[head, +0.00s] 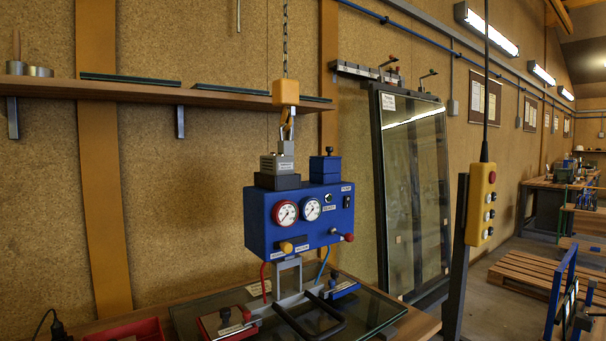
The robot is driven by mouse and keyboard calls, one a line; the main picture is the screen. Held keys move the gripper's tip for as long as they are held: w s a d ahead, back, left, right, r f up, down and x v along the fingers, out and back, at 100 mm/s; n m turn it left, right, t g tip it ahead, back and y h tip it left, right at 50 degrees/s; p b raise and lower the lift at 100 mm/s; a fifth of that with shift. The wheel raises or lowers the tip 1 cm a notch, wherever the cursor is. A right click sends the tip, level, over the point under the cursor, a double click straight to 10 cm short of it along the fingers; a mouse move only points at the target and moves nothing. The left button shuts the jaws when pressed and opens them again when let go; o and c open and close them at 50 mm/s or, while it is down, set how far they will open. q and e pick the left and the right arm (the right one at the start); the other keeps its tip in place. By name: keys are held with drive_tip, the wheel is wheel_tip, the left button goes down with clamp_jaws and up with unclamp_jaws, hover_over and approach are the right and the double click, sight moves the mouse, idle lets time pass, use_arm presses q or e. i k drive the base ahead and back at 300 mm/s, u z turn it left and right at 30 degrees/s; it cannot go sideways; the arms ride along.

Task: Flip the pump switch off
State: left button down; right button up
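The blue pump box (262,237) of the vacuum lifter hangs upright under an orange hook block (286,92). Its front has a red-rimmed gauge (285,213) and a second round gauge (311,209). A small black switch (346,201) sits at the right of the front face, under a small label. Whether it is on or off is too small to tell. A yellow knob (286,247) and a red knob (348,237) stick out along the lower edge. Neither of my grippers is in view.
Below the box, the lifter's black handle (318,327) is over a glass pane (203,309) on the bench. A yellow pendant control (481,204) hangs at right. A tall glass frame (413,190) leans against the wall. A red tray (125,332) is at lower left.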

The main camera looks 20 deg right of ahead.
sight(347, 198)
drive_tip(key=k, duration=0.5)
drive_tip(key=z, duration=1.2)
drive_tip(key=i, duration=0.9)
drive_tip(key=u, duration=1.7)
